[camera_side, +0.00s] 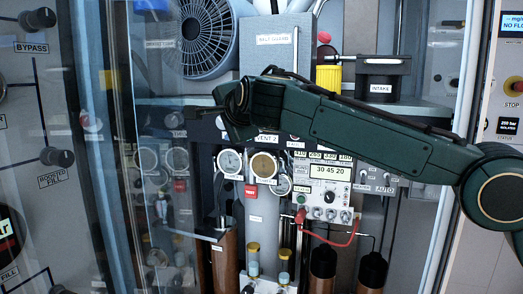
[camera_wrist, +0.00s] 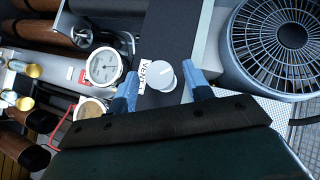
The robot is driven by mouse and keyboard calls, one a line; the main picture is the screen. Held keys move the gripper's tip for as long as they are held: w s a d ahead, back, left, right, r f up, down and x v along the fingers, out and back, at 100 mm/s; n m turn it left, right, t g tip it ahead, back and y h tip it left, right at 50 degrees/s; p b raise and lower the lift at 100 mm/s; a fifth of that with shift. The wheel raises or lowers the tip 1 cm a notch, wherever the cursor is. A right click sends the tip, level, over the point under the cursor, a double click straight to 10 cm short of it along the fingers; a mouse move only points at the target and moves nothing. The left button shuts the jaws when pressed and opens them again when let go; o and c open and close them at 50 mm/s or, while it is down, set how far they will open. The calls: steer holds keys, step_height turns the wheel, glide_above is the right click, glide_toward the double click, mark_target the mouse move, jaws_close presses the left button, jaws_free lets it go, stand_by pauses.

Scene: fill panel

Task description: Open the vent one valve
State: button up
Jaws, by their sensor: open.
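The vent one valve shows in the wrist view as a round pale knob (camera_wrist: 161,75) on a dark strip. A white VENT label (camera_wrist: 145,77) is beside it; its number is hard to read. My gripper (camera_wrist: 159,70) is open, with one blue finger on each side of the knob in the picture. I cannot tell whether either finger touches the knob or how deep they reach. In the side view my dark green arm crosses the panel and hides this knob and the fingers. A VENT 2 label (camera_side: 267,138) shows just below the arm.
A round fan (camera_wrist: 270,45) is at the right in the wrist view. Pressure gauges (camera_wrist: 104,66) are at the left. In the side view, a red cable (camera_side: 335,238) hangs below the meter box (camera_side: 330,172), and a glass door (camera_side: 140,150) stands at the left.

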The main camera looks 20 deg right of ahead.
steer(key=shift+s, duration=0.1)
steer(key=v, duration=1.3)
steer(key=shift+s+r, duration=0.2)
steer(key=shift+s, duration=0.05)
steer(key=w+f+m+t, duration=0.1)
steer(key=f+m+t, duration=0.1)
steer(key=f+t, duration=0.1)
steer(key=f+m+t, duration=0.2)
steer(key=f+m, duration=0.1)
steer(key=f, duration=0.1)
steer(key=w+f+m+t, duration=0.1)
steer(key=f+m+t, duration=0.2)
steer(key=shift+w+d+f+t, duration=0.3)
steer(key=shift+w, duration=0.05)
stand_by(0.4)
steer(key=shift+w, duration=0.15)
steer(key=shift+x, duration=6.75)
